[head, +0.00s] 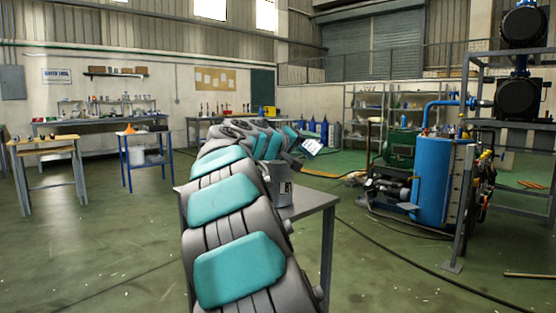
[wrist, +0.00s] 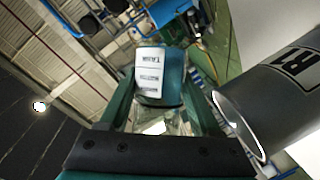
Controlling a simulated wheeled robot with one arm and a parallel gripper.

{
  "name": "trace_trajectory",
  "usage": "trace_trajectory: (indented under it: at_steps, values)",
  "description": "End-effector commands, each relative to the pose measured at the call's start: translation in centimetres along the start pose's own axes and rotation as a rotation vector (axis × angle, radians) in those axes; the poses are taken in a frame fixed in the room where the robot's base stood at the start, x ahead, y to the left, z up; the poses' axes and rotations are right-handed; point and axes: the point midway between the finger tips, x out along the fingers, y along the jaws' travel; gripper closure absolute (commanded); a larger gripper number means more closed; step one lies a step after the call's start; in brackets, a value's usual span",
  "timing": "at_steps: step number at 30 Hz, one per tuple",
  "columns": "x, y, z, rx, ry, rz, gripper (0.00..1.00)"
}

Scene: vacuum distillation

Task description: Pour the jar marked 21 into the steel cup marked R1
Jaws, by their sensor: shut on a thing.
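My gripper (wrist: 160,85) is shut on a glass jar (wrist: 174,70) with a teal band and a white label (wrist: 149,72). The label print is too small to read, so I cannot make out the 21. In the head view the jar's pale label (head: 311,146) shows slanted past the end of my arm, so the jar looks tilted. The grey steel cup (head: 279,190) stands upright on the small table, below and left of the jar. In the wrist view the cup (wrist: 285,95) is close on the right, apart from the jar, its rim and part of a black-framed R visible.
The small grey table (head: 312,200) under the cup is partly hidden by my arm. A blue tank (head: 440,185) and pump equipment stand to the right. Benches (head: 45,145) and a blue-legged stand (head: 145,135) are at the left. Hoses cross the green floor.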

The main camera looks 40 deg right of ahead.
Motion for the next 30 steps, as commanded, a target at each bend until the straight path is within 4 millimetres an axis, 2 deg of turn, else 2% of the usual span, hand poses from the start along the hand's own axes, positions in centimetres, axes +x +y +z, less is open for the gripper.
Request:
trace_trajectory:
  at_steps: [30]
  values:
    - [0.06, 0.03, 0.09, -0.127, 0.017, 0.053, 1.0]
